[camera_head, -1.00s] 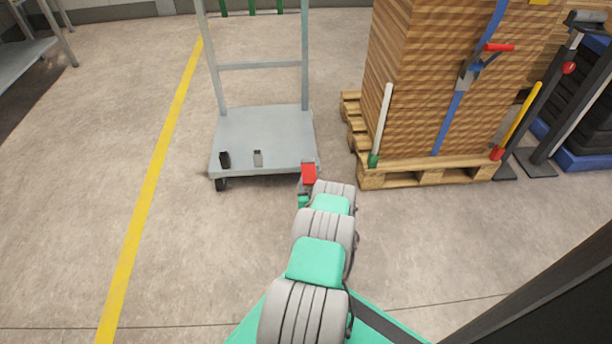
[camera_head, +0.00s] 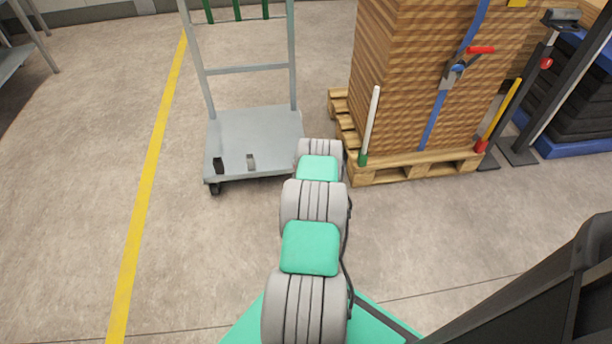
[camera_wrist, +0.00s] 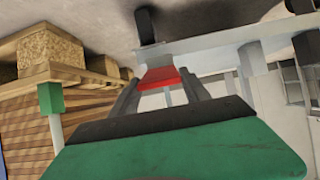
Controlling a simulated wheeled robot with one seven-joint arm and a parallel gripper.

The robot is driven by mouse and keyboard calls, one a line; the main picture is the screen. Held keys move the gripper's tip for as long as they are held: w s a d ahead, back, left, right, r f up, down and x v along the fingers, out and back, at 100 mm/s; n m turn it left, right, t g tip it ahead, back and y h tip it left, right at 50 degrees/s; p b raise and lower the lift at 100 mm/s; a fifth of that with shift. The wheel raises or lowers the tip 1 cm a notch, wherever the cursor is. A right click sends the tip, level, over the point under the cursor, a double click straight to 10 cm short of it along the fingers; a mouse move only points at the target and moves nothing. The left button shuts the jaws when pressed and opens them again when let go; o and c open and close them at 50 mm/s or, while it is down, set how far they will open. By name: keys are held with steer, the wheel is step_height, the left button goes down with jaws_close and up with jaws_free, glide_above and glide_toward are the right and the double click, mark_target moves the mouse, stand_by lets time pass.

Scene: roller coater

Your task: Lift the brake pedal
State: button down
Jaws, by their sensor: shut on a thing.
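A flat red piece, which looks like the brake pedal (camera_wrist: 160,76), shows in the wrist view between the fingertips of my gripper (camera_wrist: 162,85). The two dark fingers are shut on it, one at each side. It lies close to the edge of the grey cart (camera_wrist: 208,42). In the head view the cart (camera_head: 252,130) stands ahead, with its platform low over the floor. There my arm hides both the gripper and the red piece, near the platform's front right corner.
Floor is clear on the left.

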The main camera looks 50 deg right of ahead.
steer(key=shift+w, duration=0.1)
steer(key=c, duration=0.5)
jaws_free()
steer(key=p+v, duration=0.3)
steer(key=v, duration=0.5)
steer(key=shift+f, duration=0.1)
steer(key=shift+d, duration=0.1)
